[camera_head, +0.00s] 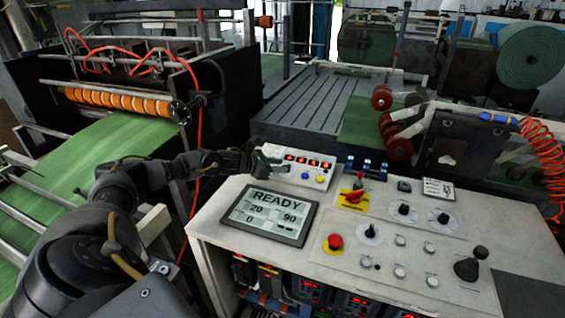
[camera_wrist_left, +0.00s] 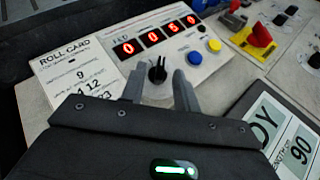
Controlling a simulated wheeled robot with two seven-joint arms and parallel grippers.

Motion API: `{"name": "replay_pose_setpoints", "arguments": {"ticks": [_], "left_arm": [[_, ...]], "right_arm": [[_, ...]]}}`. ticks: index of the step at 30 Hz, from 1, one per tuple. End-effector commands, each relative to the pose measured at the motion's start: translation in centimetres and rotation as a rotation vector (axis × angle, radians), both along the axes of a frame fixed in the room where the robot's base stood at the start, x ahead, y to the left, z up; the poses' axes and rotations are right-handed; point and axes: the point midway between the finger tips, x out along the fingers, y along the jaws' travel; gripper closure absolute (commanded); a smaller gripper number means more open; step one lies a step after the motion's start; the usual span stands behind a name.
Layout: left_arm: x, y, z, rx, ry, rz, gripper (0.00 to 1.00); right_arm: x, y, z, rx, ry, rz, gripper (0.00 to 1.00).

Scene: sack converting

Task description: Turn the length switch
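A small black rotary knob (camera_wrist_left: 157,72) on a pale round base sits on the white counter box (camera_head: 318,174), below a red digit display (camera_wrist_left: 155,37) reading 0050. It looks like the length switch; no label on it is readable. My left gripper (camera_wrist_left: 158,82) is open, with one grey finger on each side of the knob. I cannot tell whether the fingers touch it. In the head view my left gripper (camera_head: 266,161) reaches the left end of the counter box and hides the knob. My right gripper is not in view.
A yellow button (camera_wrist_left: 214,45) and a blue button (camera_wrist_left: 195,58) sit right of the knob. A roll card (camera_wrist_left: 78,72) lies left. The console holds a READY screen (camera_head: 269,213), a red switch (camera_head: 354,193), a red mushroom button (camera_head: 335,242) and a black joystick (camera_head: 471,264).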

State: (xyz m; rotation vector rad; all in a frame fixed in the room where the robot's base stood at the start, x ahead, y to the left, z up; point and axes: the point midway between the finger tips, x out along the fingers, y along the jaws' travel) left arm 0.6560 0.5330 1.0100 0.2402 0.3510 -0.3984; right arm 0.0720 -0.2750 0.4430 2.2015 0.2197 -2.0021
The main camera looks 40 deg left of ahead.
Motion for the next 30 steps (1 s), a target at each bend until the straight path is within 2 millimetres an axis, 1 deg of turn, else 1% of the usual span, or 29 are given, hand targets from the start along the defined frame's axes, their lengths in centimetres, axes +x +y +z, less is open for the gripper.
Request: {"name": "replay_pose_setpoints", "arguments": {"ticks": [1, 3, 6, 15, 17, 22, 23, 30], "left_arm": [[0.6, -0.2, -0.1, -0.003, 0.0, 0.002, 0.69], [1.2, -0.5, -0.4, -0.002, 0.001, 0.001, 0.69], [1.6, -0.6, -0.7, -0.001, 0.001, -0.001, 0.69], [1.8, -0.7, -0.9, 0.0, 0.0, -0.001, 0.69], [1.8, -0.7, -0.9, 0.0, 0.0, -0.001, 0.76], [1.7, -0.7, -0.8, -0.001, 0.0, 0.0, 0.98], [1.7, -0.7, -0.8, -0.001, 0.0, 0.0, 1.0], [1.7, -0.7, -0.9, 0.0, 0.002, 0.001, 1.0]], "right_arm": [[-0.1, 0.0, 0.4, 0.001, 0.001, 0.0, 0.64], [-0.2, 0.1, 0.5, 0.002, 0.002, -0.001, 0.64], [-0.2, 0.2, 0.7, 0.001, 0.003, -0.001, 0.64], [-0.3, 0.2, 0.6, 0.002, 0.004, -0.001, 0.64], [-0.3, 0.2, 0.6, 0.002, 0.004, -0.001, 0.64], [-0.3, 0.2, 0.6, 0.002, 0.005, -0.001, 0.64], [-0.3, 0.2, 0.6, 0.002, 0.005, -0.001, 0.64], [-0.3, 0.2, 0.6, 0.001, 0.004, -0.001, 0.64]]}}
